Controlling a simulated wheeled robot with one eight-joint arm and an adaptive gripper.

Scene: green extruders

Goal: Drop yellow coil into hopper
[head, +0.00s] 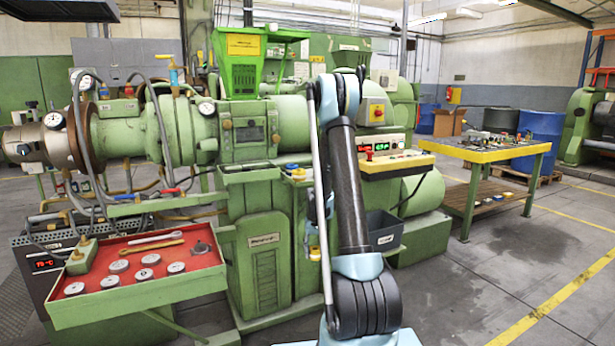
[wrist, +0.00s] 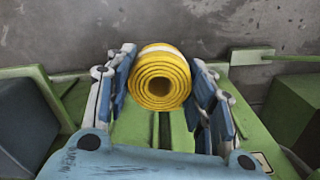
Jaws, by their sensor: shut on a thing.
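The yellow coil (wrist: 161,78) is a rolled spiral with a pale band, seen end-on in the wrist view. My gripper (wrist: 161,85) is shut on it, with one blue-grey finger on each side. The hopper (head: 240,62) is bright green with a yellow label and stands on top of the extruder barrel in the head view. In the head view my arm rises in front of the machine. The coil and my gripper cannot be made out there.
The green extruder (head: 255,128) fills the middle. A red tray (head: 140,275) with gauges and tools is at the lower left. A control panel (head: 390,158) sits just right of my arm. A yellow-edged workbench (head: 490,150) stands at the right, with open floor before it.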

